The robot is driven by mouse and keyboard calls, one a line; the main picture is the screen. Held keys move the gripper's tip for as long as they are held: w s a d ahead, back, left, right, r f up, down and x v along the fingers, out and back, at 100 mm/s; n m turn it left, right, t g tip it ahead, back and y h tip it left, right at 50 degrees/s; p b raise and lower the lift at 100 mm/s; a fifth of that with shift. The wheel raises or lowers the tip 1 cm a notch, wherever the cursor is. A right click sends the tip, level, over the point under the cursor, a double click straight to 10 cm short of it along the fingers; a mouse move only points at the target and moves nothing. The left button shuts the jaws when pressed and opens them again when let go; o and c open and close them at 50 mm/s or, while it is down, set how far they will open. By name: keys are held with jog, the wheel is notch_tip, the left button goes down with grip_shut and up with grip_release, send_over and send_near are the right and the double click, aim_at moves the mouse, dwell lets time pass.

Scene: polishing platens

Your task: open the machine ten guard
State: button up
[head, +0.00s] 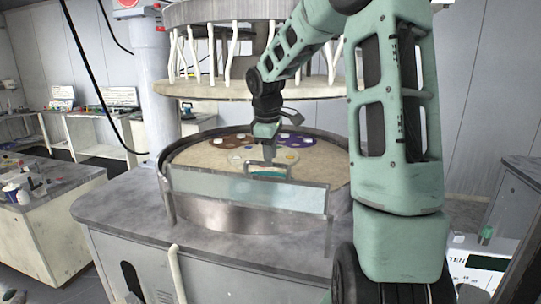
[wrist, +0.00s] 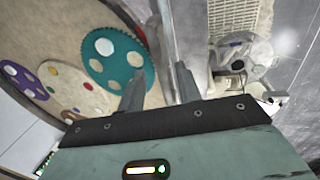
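The guard (head: 240,192) is a clear, pale panel in a metal frame standing upright across the front of the round polishing machine. A handle (head: 267,171) shows at its top edge, near the middle. My gripper (head: 269,153) points down just above and behind this handle in the head view. In the wrist view my gripper's fingers (wrist: 158,84) are apart, with the guard's thin top edge (wrist: 166,40) running up the picture from between them. I cannot tell whether either finger touches the handle. A panel marked TEN (head: 476,263) is at the right.
The platen (head: 212,156) behind the guard carries coloured toothed discs, including a teal one (wrist: 118,58). A round upper plate (head: 235,88) with white hoses hangs above. The grey worktop (head: 120,205) is clear at the left. A side bench (head: 40,190) holds small items.

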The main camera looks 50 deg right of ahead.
jog(key=shift+d+f, duration=0.1)
jog(key=shift+f, duration=0.6)
grip_shut()
jog(key=shift+f+b, duration=0.1)
jog(key=shift+b, duration=0.2)
